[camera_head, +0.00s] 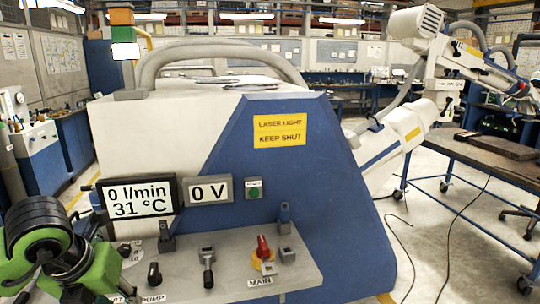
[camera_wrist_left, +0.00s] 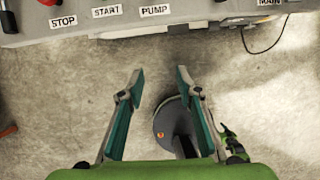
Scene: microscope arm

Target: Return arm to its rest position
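The white jointed arm (camera_head: 405,125) stands at the right of the blue and white machine (camera_head: 225,125) in the head view. It rises to the right, with its upper section (camera_head: 450,60) angled over the dark workbench. My left arm, green and black, comes in at the lower left, beside the machine's control shelf (camera_head: 205,275). In the left wrist view my left gripper (camera_wrist_left: 160,78) is open and empty, its two teal fingers apart over the floor. The shelf edge with its STOP, START and PUMP labels lies beyond the fingertips. I cannot identify my right gripper in either view.
The shelf carries a red and yellow MAIN switch (camera_head: 263,250), a black lever (camera_head: 208,268) and a black knob (camera_head: 154,274). The displays (camera_head: 140,197) read 0 l/min, 31 °C and 0 V. A dark workbench (camera_head: 480,160) stands at right. Cables lie on the floor between.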

